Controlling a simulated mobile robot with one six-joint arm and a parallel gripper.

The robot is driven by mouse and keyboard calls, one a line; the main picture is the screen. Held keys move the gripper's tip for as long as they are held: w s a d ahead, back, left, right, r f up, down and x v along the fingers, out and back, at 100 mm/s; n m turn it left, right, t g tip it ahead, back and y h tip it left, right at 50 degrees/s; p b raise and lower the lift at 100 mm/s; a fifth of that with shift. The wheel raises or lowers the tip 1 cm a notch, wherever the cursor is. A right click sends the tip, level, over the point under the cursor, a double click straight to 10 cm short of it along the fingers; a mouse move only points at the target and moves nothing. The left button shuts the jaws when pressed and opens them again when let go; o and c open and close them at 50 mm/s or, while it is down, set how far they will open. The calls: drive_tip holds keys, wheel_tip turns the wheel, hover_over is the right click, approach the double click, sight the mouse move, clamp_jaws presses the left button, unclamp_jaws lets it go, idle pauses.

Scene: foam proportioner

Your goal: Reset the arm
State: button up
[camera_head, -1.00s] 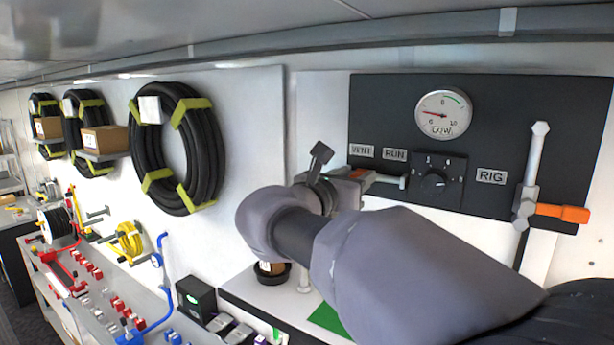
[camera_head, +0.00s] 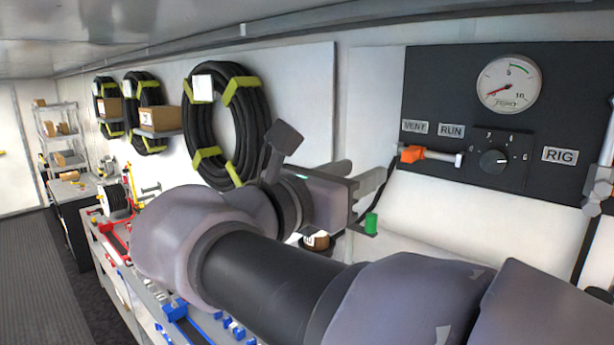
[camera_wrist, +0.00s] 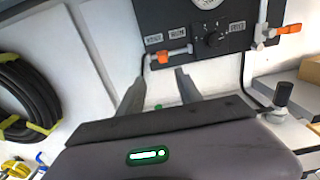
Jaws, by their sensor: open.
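My gripper (camera_head: 372,180) is in the middle of the head view, held out in front of the white wall below and left of the dark control panel (camera_head: 456,90). In the wrist view my gripper (camera_wrist: 158,82) has its two fingers apart with nothing between them. The small orange-handled valve (camera_head: 412,154) under the VENT and RUN labels is clear of the fingers; it also shows beyond them in the wrist view (camera_wrist: 163,57). My arm fills the lower middle of the head view and hides part of the bench.
The panel carries a round gauge (camera_head: 508,84), needle at lower left, and a black selector knob (camera_head: 493,161). A second orange-handled valve (camera_wrist: 290,28) is at its right. Hose coils (camera_head: 225,125) hang on the left wall. A bench (camera_head: 120,275) runs below; floor (camera_head: 35,265) is clear at left.

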drive_tip(key=s+d+f+m+g+y, duration=0.45)
drive_tip(key=s+f+m, duration=0.35)
drive_tip(key=f, duration=0.4)
drive_tip(key=s+d+f+m+g+y, duration=0.3)
drive_tip(key=s+f+m+y, duration=0.25)
drive_tip(key=f+m, duration=0.5)
drive_tip(key=s+a+f+m+t+y, duration=0.25)
drive_tip(key=s+a+m+y, duration=0.35)
drive_tip(key=m, duration=0.7)
wheel_tip(320, 180, down, 42)
drive_tip(key=a+g+h+b, duration=0.1)
drive_tip(key=g+b, duration=0.1)
drive_tip(key=b, duration=3.5)
drive_tip(key=shift+s+b, duration=0.2)
drive_tip(key=shift+b, duration=0.2)
drive_tip(key=shift+r, duration=0.1)
